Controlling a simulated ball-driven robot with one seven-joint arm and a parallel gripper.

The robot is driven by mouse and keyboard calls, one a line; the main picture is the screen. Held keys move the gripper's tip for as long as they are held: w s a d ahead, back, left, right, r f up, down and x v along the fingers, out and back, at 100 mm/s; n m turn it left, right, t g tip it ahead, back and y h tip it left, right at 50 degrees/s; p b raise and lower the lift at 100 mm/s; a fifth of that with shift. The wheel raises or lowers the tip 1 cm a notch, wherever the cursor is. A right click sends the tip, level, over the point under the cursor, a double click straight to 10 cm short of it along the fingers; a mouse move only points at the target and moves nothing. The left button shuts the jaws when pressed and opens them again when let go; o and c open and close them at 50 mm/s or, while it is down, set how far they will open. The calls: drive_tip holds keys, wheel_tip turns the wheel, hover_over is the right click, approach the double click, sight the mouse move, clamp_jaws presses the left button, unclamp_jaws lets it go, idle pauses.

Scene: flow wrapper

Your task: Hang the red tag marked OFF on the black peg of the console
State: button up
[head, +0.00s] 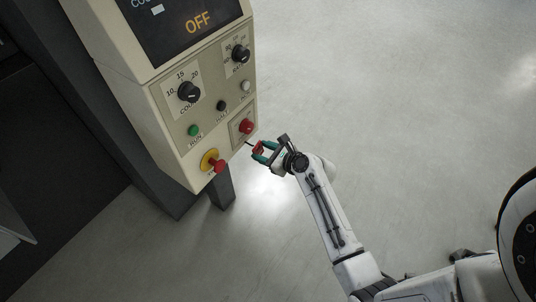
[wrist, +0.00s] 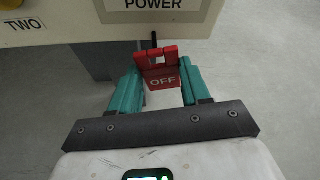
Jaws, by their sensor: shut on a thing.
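My gripper (head: 262,149) is shut on the red tag (wrist: 162,77), with a teal finger on each side of it in the wrist view. The tag's white OFF lettering faces the wrist camera and reads upright. A hole shows in the tag's upper part. In the head view the tag (head: 258,148) is a small red shape beside the console's lower right edge. The black peg (wrist: 154,39) shows just above the tag's top in the wrist view, below the console's edge. I cannot tell whether the peg enters the hole.
Grey floor (head: 400,90) to the right is clear.

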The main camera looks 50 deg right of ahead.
drive_tip(key=shift+w+b, duration=0.45)
drive_tip(key=shift+w, duration=0.75)
drive_tip(key=shift+w+f+p, duration=0.15)
drive_tip(key=shift+w+p, duration=0.4)
drive_tip(key=shift+p, duration=0.05)
drive_tip(key=shift+f, duration=0.1)
drive_tip(key=o, duration=1.2)
drive_tip(key=shift+c, duration=0.2)
drive_tip(key=p+v, duration=0.4)
drive_tip(key=v, duration=0.6)
drive_tip(key=shift+s, duration=0.35)
drive_tip(key=shift+a, duration=0.1)
